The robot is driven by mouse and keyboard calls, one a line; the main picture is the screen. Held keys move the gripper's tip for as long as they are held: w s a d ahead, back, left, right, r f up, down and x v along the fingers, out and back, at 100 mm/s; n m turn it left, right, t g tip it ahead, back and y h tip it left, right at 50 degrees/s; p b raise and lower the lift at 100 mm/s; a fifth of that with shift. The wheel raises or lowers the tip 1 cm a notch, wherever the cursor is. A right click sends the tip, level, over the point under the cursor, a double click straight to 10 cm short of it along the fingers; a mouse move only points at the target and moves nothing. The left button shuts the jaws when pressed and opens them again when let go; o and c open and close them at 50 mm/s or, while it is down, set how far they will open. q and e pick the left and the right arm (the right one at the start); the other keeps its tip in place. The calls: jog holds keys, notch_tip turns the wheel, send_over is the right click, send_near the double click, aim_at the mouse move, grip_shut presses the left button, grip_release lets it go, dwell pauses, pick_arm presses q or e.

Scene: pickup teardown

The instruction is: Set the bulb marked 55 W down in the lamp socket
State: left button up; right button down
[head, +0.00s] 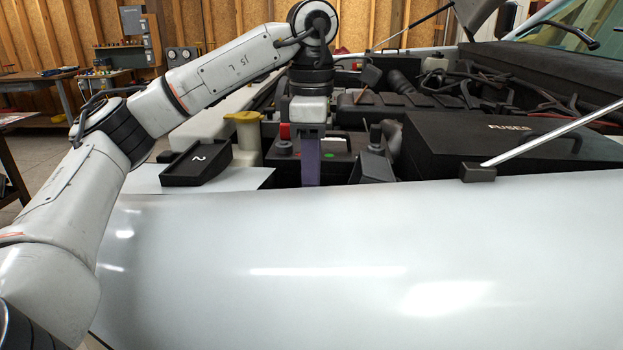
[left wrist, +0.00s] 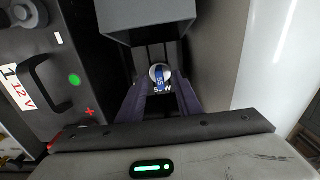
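My left gripper (head: 311,182) reaches down behind the pale fender edge in the head view; its fingertips are hidden there. In the left wrist view its two purple fingers (left wrist: 160,88) converge on the bulb (left wrist: 160,73), one on each side, and appear to hold it. The bulb shows a round pale end with a blue band and white marking that reads 55 W. The lamp socket is not clearly seen; the space beneath the bulb is dark and hidden. In the head view the bulb is hidden. My right gripper is in neither view.
A dark battery (left wrist: 48,75) marked 12 V stands left of the fingers. A grey box-shaped housing (left wrist: 148,18) is just beyond them. A black tray (head: 197,165), a yellow-capped reservoir (head: 246,140) and the FUSES box (head: 500,145) surround the bay. The white fender (head: 370,240) lies in front.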

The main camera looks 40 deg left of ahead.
pick_arm(q)
notch_tip(320, 180, up, 3)
jog(key=shift+r+p, duration=0.15)
jog(key=shift+p, duration=0.55)
jog(key=shift+r, duration=0.4)
notch_tip(320, 180, up, 6)
dwell(0.4)
